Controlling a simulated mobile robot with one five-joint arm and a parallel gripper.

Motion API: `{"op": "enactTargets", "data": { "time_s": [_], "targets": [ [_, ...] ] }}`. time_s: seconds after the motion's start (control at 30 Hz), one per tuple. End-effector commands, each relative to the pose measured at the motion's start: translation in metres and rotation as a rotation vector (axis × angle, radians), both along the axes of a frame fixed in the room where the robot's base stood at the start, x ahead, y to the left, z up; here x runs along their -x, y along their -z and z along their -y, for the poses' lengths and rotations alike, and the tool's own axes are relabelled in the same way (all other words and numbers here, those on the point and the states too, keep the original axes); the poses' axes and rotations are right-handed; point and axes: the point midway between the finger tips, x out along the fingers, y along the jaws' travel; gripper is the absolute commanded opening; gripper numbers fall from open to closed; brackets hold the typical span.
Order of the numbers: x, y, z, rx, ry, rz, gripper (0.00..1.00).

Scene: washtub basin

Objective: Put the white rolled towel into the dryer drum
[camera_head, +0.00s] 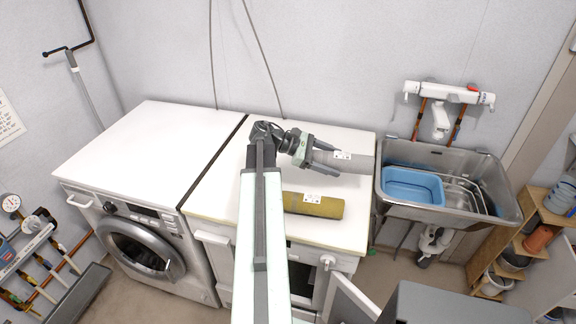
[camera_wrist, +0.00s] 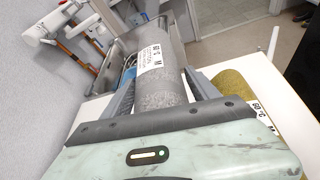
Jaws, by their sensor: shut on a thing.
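My gripper (camera_head: 332,160) is shut on a light grey, whitish rolled towel (camera_head: 358,162) with a white printed label, at the back right of the white worktop. In the wrist view the towel (camera_wrist: 163,75) lies between the two fingers, its far end pointing away from the palm. I cannot tell whether it touches the worktop. No purely white roll shows. An olive-yellow rolled towel (camera_head: 320,206) with a label lies in front, apart from the gripper. A front-loading machine (camera_head: 140,248) on the left has its round door shut. I cannot tell which machine is the dryer; no drum interior is clear.
A second machine (camera_head: 211,248) stands under the right worktop, partly hidden by my arm. A white panel (camera_head: 352,300) stands out in front of it. A steel sink (camera_head: 500,214) with a blue basin (camera_head: 412,186) is at right. The left worktop (camera_head: 150,150) is clear.

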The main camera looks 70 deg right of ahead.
Motion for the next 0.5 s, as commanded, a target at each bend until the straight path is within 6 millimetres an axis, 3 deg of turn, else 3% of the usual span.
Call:
{"op": "enactTargets", "data": {
  "time_s": [0.17,0.4,0.5],
  "targets": [
    [-0.032,0.000,0.011,-0.002,-0.132,0.005,0.22],
    [-0.132,-0.001,0.036,-0.003,-0.507,0.007,0.22],
    [-0.165,-0.002,0.040,-0.001,-0.621,0.003,0.22]
  ]
}}
